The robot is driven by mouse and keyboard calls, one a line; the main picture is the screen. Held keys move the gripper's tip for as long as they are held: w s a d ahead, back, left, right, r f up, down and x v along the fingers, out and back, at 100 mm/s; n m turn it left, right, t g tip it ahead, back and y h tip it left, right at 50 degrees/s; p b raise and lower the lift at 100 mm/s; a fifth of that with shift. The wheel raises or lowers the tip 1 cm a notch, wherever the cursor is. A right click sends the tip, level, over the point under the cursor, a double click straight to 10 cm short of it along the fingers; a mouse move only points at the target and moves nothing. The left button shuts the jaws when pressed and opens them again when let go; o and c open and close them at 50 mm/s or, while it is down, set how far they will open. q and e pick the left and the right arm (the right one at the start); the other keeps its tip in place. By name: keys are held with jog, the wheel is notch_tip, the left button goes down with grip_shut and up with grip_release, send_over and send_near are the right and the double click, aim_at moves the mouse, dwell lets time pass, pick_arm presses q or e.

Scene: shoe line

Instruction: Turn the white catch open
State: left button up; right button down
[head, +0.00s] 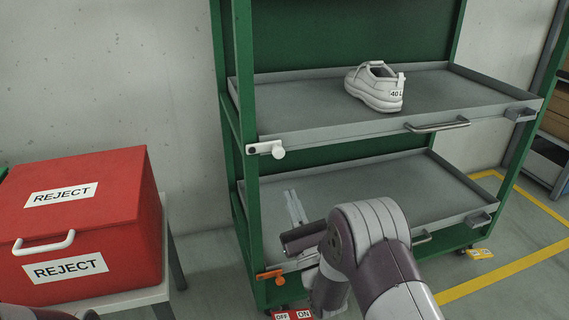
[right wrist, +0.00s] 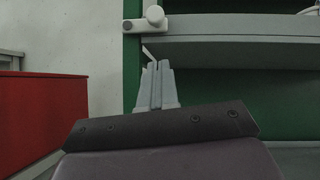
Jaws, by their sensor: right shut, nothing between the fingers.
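The white catch (head: 265,149) is at the front left corner of the upper tray (head: 340,134), by the green post. It lies about level, with a round knob at its right end. It also shows at the top of the right wrist view (right wrist: 148,22). My right gripper (head: 291,195) is below the catch and a little to its right, apart from it. Its fingers point up and are shut together with nothing between them, as the right wrist view (right wrist: 157,65) also shows. My left gripper is out of view.
A shoe (head: 375,88) stands on the upper tray. An orange catch (head: 269,275) is at the lower tray's (head: 455,208) left corner, close to my right arm. A red reject box (head: 82,222) stands on a table at left. Bare floor lies between box and rack.

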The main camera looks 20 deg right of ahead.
aim_at(266, 151)
pick_arm(q)
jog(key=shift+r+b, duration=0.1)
jog(key=shift+b, duration=0.4)
pick_arm(e)
notch_tip(266, 151, up, 6)
jog(key=w, duration=0.2)
jog(key=shift+w+a+f, duration=0.25)
jog(key=shift+w+a, duration=0.05)
jog(key=shift+a, duration=0.15)
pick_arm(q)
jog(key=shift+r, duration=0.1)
pick_arm(e)
jog(key=shift+r, duration=0.1)
